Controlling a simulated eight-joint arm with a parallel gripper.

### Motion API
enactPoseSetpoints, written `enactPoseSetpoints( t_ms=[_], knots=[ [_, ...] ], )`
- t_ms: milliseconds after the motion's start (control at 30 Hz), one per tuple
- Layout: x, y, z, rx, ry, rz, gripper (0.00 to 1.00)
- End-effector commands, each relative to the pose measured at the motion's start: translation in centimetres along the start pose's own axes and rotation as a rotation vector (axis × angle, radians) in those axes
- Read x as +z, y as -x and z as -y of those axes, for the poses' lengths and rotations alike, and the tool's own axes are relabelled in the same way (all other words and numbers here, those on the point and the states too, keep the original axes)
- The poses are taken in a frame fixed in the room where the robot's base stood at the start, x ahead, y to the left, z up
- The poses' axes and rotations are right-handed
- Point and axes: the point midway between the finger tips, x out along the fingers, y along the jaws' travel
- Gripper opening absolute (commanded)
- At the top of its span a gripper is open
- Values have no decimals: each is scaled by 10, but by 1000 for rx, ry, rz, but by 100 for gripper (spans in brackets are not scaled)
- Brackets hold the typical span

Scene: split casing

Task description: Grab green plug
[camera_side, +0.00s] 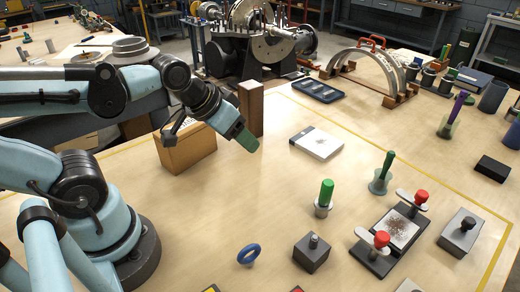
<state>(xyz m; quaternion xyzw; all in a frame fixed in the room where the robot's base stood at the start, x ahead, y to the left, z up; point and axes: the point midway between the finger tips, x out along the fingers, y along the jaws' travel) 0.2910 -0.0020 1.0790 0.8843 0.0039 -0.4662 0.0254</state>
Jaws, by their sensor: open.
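A bright green cylindrical plug (326,192) stands upright in a short silver collar (322,209) on the wooden table, near the middle. A second green upright piece (388,163) stands further right on a flared grey-green base (379,185). My gripper (246,138) is in the air at upper left of the plug, well apart from both green pieces, angled down and to the right. Its end looks dark green. It is open, though the gap between its fingers is hard to make out at this angle.
A plate with red-knobbed clamps (397,232), dark blocks (311,252) and a blue ring (249,253) surround the plug. A white box (318,142) lies behind. A cardboard box (187,149) and brown post (251,108) stand by my gripper. Bare table lies between gripper and plug.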

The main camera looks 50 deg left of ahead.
Motion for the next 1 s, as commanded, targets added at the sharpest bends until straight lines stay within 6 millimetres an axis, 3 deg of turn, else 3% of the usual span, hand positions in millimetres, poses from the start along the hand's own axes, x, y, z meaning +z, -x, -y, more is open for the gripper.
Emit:
enactPoseSetpoints(
  t_ms=[600,1000],
  knots=[
    [-44,-50,-57,300,959,558,57],
    [-60,-93,-73,412,1411,1077,57]
  ],
)
